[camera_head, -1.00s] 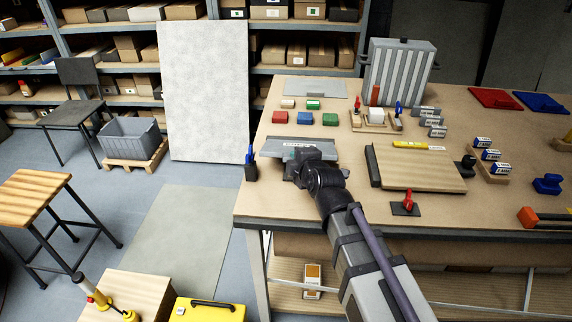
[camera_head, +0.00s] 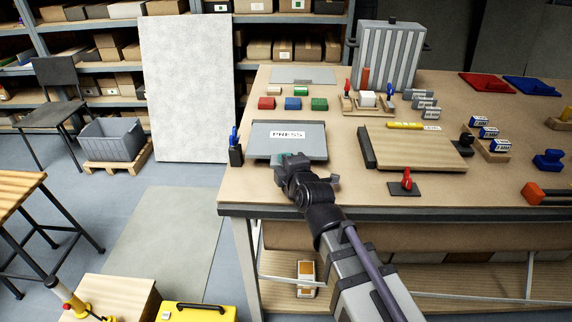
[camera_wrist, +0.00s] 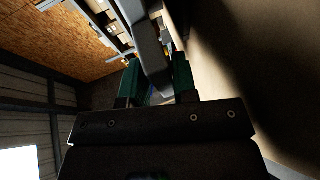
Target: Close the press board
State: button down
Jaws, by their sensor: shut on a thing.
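The press board is on the left part of the workbench. Its grey lid (camera_head: 290,152), with a white PRESS label, shows nearly all of its top face in the head view. My gripper (camera_head: 292,160) is at the lid's front edge, and my arm reaches in from the lower right. In the wrist view, the green fingers of my gripper (camera_wrist: 155,84) are shut on a grey piece (camera_wrist: 150,45), which appears to be the lid's handle. The underside of the lid is hidden, so I cannot tell whether a gap is left below it.
A black holder with blue pens (camera_head: 235,152) stands close left of the lid. A wooden board (camera_head: 415,155) and a red toggle clamp (camera_head: 406,182) are to the right. Red, blue and green blocks (camera_head: 293,104) lie behind. The workbench edge (camera_head: 235,208) is in front.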

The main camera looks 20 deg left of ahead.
jog(key=shift+f, duration=0.25)
jog(key=c, duration=1.4)
grip_release()
jog(key=shift+s, duration=0.1)
jog(key=o, duration=0.3)
jog(key=shift+w, duration=0.2)
notch_tip(320, 180, up, 10)
jog(key=p, duration=1)
jog(key=shift+r, duration=0.1)
jog(key=shift+c, duration=0.3)
